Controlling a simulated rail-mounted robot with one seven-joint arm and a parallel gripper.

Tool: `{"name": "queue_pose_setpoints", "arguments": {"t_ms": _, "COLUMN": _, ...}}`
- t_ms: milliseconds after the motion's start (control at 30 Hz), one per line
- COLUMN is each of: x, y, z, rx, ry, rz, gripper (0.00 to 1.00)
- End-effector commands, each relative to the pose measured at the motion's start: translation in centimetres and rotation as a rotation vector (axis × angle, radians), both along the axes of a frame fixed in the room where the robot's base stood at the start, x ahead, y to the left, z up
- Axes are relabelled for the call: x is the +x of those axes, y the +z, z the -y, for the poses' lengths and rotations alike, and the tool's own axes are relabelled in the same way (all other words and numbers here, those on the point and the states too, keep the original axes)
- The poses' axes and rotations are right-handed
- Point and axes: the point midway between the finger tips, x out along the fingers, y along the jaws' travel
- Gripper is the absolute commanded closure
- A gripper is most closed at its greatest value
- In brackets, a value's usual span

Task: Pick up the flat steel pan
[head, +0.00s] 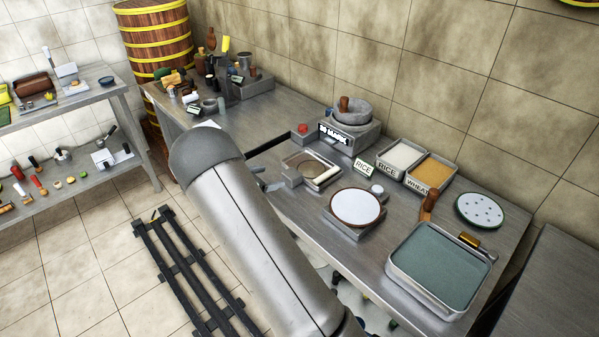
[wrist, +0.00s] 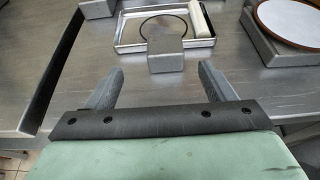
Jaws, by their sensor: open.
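A shallow, flat steel pan (wrist: 125,42) lies on the steel counter, ahead of my gripper in the wrist view. It holds a thin dark ring and a pale roller (wrist: 201,20). A grey block (wrist: 166,52) stands at its near edge, roughly in line with the gap between my fingers. The pan also shows in the head view (head: 330,161), right of my arm. My gripper (wrist: 157,77) is open and empty, its two grey fingers spread apart and short of the block. In the head view my arm hides most of the gripper.
A white round plate (head: 355,207) on a grey stand is right of the pan. A large tray (head: 412,291) with a grey-green surface, rice and wheat bins (head: 384,171) and a stone bowl (head: 352,116) also occupy the counter. A dark slot (wrist: 42,75) crosses the counter at left.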

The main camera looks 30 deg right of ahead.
Motion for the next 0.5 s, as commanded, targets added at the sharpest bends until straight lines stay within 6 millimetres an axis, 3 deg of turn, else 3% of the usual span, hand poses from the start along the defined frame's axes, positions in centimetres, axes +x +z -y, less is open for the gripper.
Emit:
{"name": "queue_pose_setpoints", "arguments": {"t_ms": 100, "x": 0.4, "y": -0.6, "z": 1.9, "rx": -0.001, "ry": -0.002, "rz": -0.002, "gripper": 0.24}}
{"name": "queue_pose_setpoints", "arguments": {"t_ms": 500, "x": 0.6, "y": -1.5, "z": 4.8, "rx": 0.001, "ry": -0.004, "rz": -0.002, "gripper": 0.24}}
